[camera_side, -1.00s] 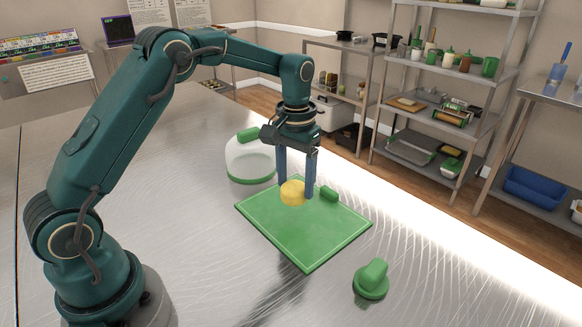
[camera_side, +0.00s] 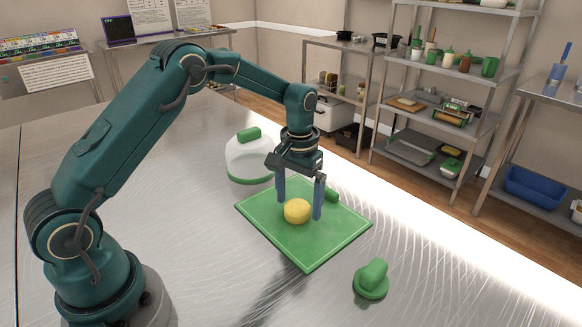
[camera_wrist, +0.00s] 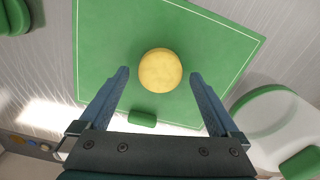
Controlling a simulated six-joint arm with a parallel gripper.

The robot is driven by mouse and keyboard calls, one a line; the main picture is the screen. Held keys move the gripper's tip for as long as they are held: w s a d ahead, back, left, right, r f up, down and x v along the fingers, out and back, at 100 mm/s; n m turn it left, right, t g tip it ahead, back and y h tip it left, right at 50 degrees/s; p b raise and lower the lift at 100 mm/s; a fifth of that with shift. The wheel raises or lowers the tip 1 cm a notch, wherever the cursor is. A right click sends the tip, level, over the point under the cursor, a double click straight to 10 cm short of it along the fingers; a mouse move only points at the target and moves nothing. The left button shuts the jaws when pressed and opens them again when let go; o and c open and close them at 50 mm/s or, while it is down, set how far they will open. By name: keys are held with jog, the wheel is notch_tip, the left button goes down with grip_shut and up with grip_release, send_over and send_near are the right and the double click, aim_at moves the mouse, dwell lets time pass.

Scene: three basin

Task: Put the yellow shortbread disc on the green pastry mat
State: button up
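The yellow shortbread disc (camera_side: 297,211) lies on the green pastry mat (camera_side: 306,250), a little toward the back from its middle. It also shows in the wrist view (camera_wrist: 160,70), with the mat (camera_wrist: 105,40) around it. My gripper (camera_side: 300,206) is open, with its two blue fingers low over the mat on either side of the disc. In the wrist view my gripper (camera_wrist: 160,75) shows a clear gap between each fingertip and the disc. Whether the fingertips touch the mat I cannot tell.
A small green block (camera_wrist: 142,118) is at the mat's back edge. A clear, green-rimmed container (camera_side: 249,161) with a green handle stands behind the mat. A green knobbed tool (camera_side: 371,280) stands at the front right. The steel table is bare to the mat's left.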

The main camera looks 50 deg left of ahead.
aim_at(299, 205)
jog(key=s+d+r+t, duration=0.1)
jog(key=s+r, duration=0.1)
jog(key=r, duration=0.6)
jog(key=s+d+r, duration=0.1)
jog(key=s+r, duration=0.1)
jog(key=r, duration=0.7)
jog(key=s+d+f+m+t, duration=0.2)
jog(key=s+f+t, duration=0.1)
jog(key=s, duration=1.3)
jog(key=shift+s+m+t, duration=0.2)
jog(key=shift+m+t, duration=0.1)
jog(key=shift+t, duration=0.5)
